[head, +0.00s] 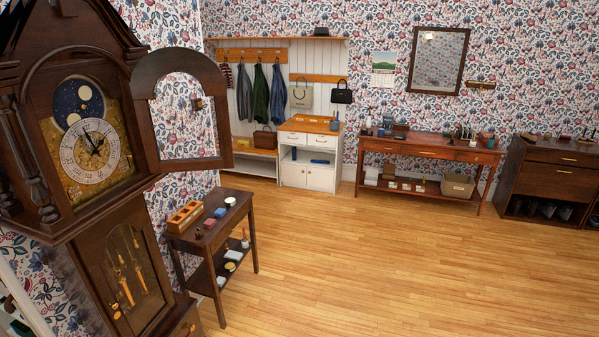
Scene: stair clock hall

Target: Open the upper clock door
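The tall dark wood clock stands at the left of the head view, with its round dial (90,151) and a blue moon disc (78,103) above it. The upper clock door (222,118), an arched wooden frame, is swung open to the right of the dial, and wallpaper shows through it. The lower clock door (128,265) appears shut, with weights and a pendulum behind its glass. Neither of my grippers is in view.
A small dark side table (212,235) with a wooden tray (185,216) and small boxes stands right of the clock. A white cabinet (309,172), a console table (430,151) and a dark cabinet (548,178) line the back wall. The wooden floor (400,265) is clear.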

